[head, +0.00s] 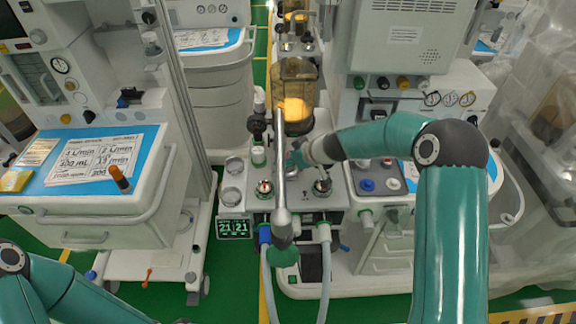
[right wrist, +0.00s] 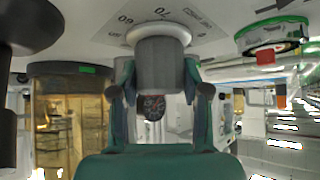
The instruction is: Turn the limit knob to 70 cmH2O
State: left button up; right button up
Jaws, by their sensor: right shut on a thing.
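In the right wrist view, the grey limit knob (right wrist: 160,62) sticks out of a pale round collar on a printed scale plate (right wrist: 118,36). The scale reads upside down; a 60 shows left of the knob and a 70 just above it. I cannot make out a pointer mark on the knob. My right gripper (right wrist: 160,92) is shut on the knob, one finger on each side. In the head view, my right gripper (head: 302,154) is at the machine top, just right of the upright metal post; the knob is hidden there. My left gripper is outside the picture.
A metal post with a rounded end (head: 281,190) stands close left of my right gripper. An amber-filled canister (head: 295,95) stands behind. A cart with papers (head: 100,155) stands left.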

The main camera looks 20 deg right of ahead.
jog(key=shift+a+f+m+t+h+b, duration=0.1)
jog(key=shift+m+t+h+b, duration=0.3)
jog(key=shift+m+h, duration=0.8)
jog(key=shift+m, duration=0.5)
jog(key=o, duration=1.1)
jog(key=shift+o, duration=0.2)
jog(key=shift+s, duration=0.1)
jog(key=shift+v, duration=3.75)
